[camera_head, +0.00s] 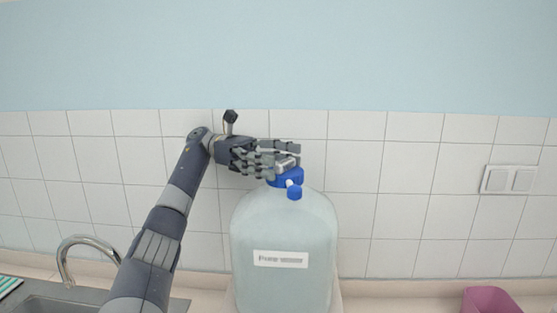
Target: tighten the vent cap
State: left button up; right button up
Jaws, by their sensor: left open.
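A large translucent bottle (284,230) with a white label stands upright on the counter in the middle. It has a blue cap (289,180) on top, partly hidden by my fingers. A small blue knob (295,192) sticks out toward me just below the cap on a short white stem. I cannot tell for sure which of the two blue parts is the vent cap. My left gripper (284,160) is open at the bottle's top, its fingers over the blue cap. I cannot tell whether they touch it. My right gripper is not in view.
A metal faucet (77,243) and a sink (50,303) are at the lower left. A pink container (490,300) stands at the lower right. A tiled wall (400,190) with a double switch (508,179) is behind the bottle.

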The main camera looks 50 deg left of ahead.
pick_arm(q)
notch_tip(320, 180, up, 10)
dwell(0.9)
